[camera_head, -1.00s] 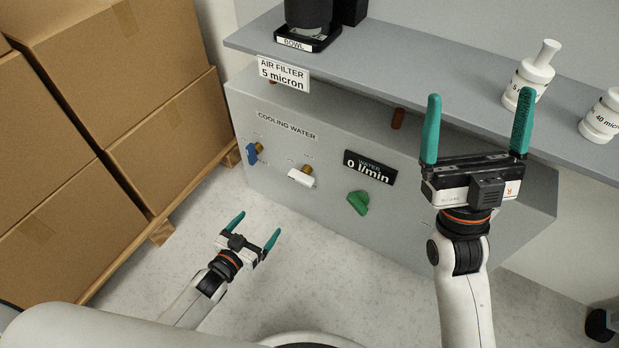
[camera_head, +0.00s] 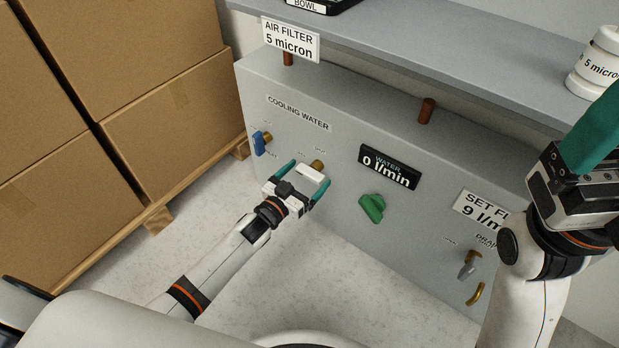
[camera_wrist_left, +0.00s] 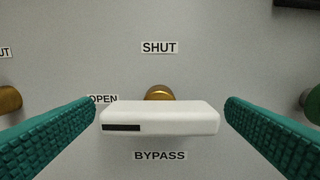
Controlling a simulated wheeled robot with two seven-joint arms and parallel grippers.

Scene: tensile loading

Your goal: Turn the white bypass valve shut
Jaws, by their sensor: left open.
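The white bypass valve handle (camera_wrist_left: 160,118) lies level in front of its brass stem (camera_wrist_left: 158,92) in the left wrist view. The SHUT label is above it, OPEN at its upper left and BYPASS below. My left gripper (camera_wrist_left: 160,122) is open, one teal finger on each side of the handle, with small gaps visible. In the head view the white handle (camera_head: 310,173) shows between the fingertips of my left gripper (camera_head: 308,178). My right gripper (camera_head: 597,140) is at the right edge, cut off by the frame, so its opening cannot be judged.
On the grey panel are a blue handle (camera_head: 259,143), a green handle (camera_head: 372,207), a grey drain handle (camera_head: 467,270) and a 0 l/min display (camera_head: 390,167). A shelf (camera_head: 440,60) overhangs the panel. Stacked cartons (camera_head: 170,130) stand at the left.

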